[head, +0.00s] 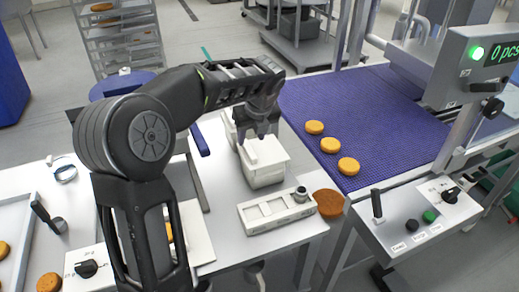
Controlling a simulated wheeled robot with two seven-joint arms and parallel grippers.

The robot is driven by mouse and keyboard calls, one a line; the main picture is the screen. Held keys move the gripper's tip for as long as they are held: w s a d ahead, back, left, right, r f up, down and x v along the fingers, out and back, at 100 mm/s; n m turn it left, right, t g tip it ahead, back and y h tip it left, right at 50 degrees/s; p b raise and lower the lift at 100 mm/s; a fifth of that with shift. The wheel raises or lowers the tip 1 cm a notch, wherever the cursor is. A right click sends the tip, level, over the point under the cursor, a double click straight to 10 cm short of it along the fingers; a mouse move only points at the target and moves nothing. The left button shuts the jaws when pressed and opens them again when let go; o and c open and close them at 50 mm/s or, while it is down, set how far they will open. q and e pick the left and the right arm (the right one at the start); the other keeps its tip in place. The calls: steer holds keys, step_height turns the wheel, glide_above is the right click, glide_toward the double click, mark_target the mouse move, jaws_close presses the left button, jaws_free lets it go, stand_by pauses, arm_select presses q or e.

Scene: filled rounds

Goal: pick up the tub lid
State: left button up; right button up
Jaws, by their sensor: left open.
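The tub lid (268,153) is a pale, nearly white cover. It appears to lie on top of a white tub (266,178) on the middle table. My left gripper (258,138) points down over the lid's far left part with its fingers apart. I cannot tell whether the fingers touch the lid. The gripper hides some of the far side of the lid. My right gripper does not show.
A white holder (277,211) with recesses stands in front of the tub, beside a brown round disc (329,202). A blue conveyor belt (390,120) with three orange rounds (330,145) lies to the right. A control panel (415,215) stands at front right.

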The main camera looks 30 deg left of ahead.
mark_target(249, 149)
arm_select(q)
steer(key=shift+x, duration=1.4)
steer(key=shift+w, duration=0.1)
steer(key=shift+p+x, duration=0.7)
steer(key=shift+x, duration=1.85)
steer(key=shift+w, duration=0.2)
steer(key=shift+c, duration=0.5)
jaws_close()
